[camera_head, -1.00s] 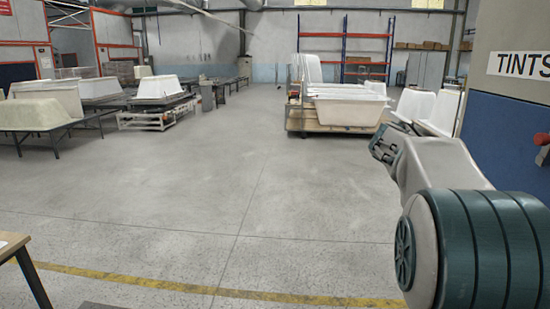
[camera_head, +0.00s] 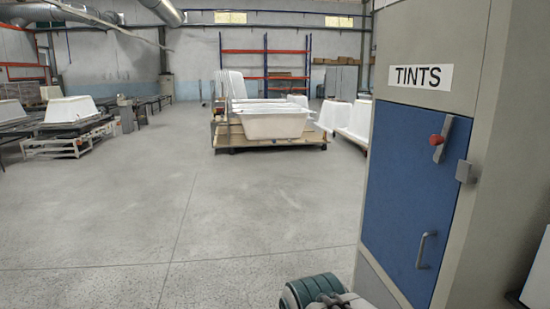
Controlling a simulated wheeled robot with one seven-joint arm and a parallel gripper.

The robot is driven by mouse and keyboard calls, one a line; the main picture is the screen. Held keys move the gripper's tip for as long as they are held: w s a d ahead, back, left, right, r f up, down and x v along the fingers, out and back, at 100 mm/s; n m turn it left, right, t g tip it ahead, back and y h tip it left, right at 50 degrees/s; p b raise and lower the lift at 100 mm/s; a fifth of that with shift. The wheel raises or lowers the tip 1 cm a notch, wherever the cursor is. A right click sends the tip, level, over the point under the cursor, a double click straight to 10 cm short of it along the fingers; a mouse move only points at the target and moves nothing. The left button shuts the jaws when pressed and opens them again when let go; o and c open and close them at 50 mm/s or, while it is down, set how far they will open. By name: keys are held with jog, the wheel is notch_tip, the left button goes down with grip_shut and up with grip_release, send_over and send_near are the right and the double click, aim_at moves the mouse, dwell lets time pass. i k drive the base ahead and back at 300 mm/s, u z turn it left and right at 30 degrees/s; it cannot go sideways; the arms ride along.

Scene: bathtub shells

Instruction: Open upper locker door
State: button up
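A tall grey locker (camera_head: 490,60) stands at the right with a white "TINTS" sign (camera_head: 421,77) on its upper part. Below the sign is a blue door (camera_head: 405,170), which looks closed. A red knob on a grey lever (camera_head: 437,141) sits near the door's top right corner. A small grey latch block (camera_head: 464,171) is at its right edge. A pale bar handle (camera_head: 427,249) is low on the door. Part of my arm shows at the bottom, left of the locker's lower part and apart from the handle in the picture. My gripper's fingers are not visible.
White bathtub shells (camera_head: 272,122) stand on a wooden pallet (camera_head: 228,139) further back. An orange and blue rack (camera_head: 266,62) stands behind them. More shells on tables (camera_head: 85,138) are at the left. The concrete floor (camera_head: 200,210) left of the locker is clear.

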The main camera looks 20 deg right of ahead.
aim_at(411, 198)
jog(key=z, duration=1.45)
jog(key=k, duration=0.65)
jog(key=u, duration=0.7)
jog(key=i, duration=1.45)
jog(key=z, duration=0.8)
